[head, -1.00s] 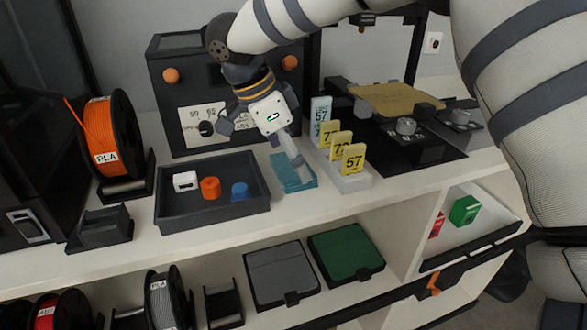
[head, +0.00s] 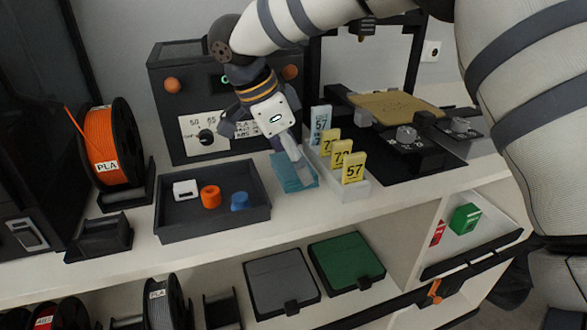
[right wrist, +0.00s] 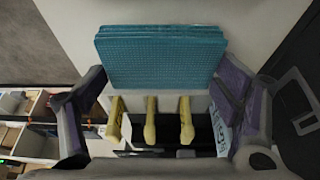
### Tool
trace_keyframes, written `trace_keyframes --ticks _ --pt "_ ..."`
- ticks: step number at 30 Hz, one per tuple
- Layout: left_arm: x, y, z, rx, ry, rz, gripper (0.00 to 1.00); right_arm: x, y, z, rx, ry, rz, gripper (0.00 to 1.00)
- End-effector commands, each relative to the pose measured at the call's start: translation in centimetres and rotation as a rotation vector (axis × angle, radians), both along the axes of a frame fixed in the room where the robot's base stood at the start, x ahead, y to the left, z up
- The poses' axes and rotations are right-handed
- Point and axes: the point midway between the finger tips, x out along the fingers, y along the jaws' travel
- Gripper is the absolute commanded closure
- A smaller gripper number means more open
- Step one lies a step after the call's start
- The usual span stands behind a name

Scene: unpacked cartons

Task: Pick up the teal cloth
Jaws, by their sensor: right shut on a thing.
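The teal cloth (head: 281,171) is a folded, layered rectangle on the white shelf top, between the dark tray and the yellow number cards. My right gripper (head: 299,177) reaches down onto it and partly covers it in the head view. In the right wrist view the cloth (right wrist: 160,58) lies between the two fingers of my right gripper (right wrist: 165,78), which is shut on it across its width. I cannot see a clear gap under the cloth. My left gripper is not in view.
A dark tray (head: 167,230) with small white, orange and blue parts stands left of the cloth. A white holder with yellow number cards (head: 354,168) stands close on the right. A dark control box (head: 165,125) is behind, and a printer bed (head: 397,105) is at the back right.

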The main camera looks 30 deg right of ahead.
Motion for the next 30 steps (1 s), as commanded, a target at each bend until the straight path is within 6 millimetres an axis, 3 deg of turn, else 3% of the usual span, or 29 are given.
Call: trace_keyframes --ticks 1,8,12,18,28,29,30 --pt "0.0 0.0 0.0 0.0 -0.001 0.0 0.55 0.0 0.0 1.3 0.003 -0.005 0.0 0.41" --pt "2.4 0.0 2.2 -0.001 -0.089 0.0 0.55 -5.8 1.4 8.4 0.002 -0.021 0.004 0.41" --pt "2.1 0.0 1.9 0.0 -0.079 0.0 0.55 -9.8 2.3 9.3 0.0 -0.007 0.005 0.41" --pt "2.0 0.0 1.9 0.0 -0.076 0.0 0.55 -13.0 3.1 10.6 0.002 -0.002 0.002 0.41" --pt "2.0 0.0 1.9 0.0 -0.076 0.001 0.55 -13.7 3.3 10.9 0.001 -0.001 0.0 0.41" --pt "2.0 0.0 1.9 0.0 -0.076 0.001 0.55 -13.7 3.3 10.9 0.001 -0.001 0.0 0.22" --pt "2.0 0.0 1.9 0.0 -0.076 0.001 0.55 -13.7 3.3 10.9 0.001 -0.001 0.0 0.31"
